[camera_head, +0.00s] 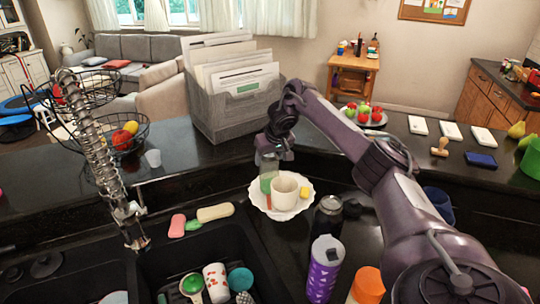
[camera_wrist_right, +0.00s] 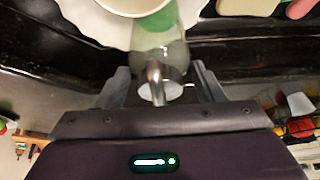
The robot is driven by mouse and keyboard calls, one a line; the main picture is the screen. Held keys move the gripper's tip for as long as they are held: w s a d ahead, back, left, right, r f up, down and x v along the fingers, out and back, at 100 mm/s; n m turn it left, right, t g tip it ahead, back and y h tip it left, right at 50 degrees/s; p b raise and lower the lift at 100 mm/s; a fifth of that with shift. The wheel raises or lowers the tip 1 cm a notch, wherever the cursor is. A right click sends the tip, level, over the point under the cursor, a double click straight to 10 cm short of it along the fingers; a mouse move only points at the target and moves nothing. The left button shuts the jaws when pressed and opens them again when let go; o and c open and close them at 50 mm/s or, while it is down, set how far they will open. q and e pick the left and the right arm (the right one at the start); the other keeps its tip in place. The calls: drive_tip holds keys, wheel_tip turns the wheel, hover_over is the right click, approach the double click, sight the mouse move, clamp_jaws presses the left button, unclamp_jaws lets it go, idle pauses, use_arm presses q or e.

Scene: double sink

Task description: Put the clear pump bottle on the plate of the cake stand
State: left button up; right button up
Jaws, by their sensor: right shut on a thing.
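The clear pump bottle (camera_head: 267,171) has green liquid in its lower part. My right gripper (camera_head: 272,151) is shut on its upper part from behind. In the right wrist view the bottle (camera_wrist_right: 158,48) stands between the fingers of the gripper (camera_wrist_right: 160,88), with its metal pump towards the camera. The white scalloped plate of the cake stand (camera_head: 293,213) is below. The bottle's lower end overlaps the plate's back left part; I cannot tell whether it touches. The plate's rim shows in the right wrist view (camera_wrist_right: 62,16). My left gripper is not in view.
A cream cup (camera_head: 285,192) sits on the plate beside the bottle, with a small yellow item (camera_head: 305,193). A dark jar (camera_head: 328,215) and a purple tumbler (camera_head: 323,268) stand in front right. A grey file box (camera_head: 235,105) stands behind left. The sink lies front left.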

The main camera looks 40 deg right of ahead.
drive_tip(key=o, duration=1.6)
drive_tip(key=shift+s+f, duration=0.1)
drive_tip(key=shift+c, duration=0.2)
drive_tip(key=shift+a+r, duration=0.1)
drive_tip(key=shift+r, duration=0.25)
drive_tip(key=b+v, duration=0.1)
drive_tip(key=v, duration=0.1)
drive_tip(key=shift+s+r, duration=0.2)
drive_tip(key=shift+r, duration=0.15)
drive_tip(key=p+v, duration=0.5)
drive_tip(key=v, duration=0.3)
drive_tip(key=shift+s+r, duration=0.1)
drive_tip(key=shift+r, duration=0.15)
drive_tip(key=shift+s+r+p, duration=0.2)
drive_tip(key=shift+p, duration=0.1)
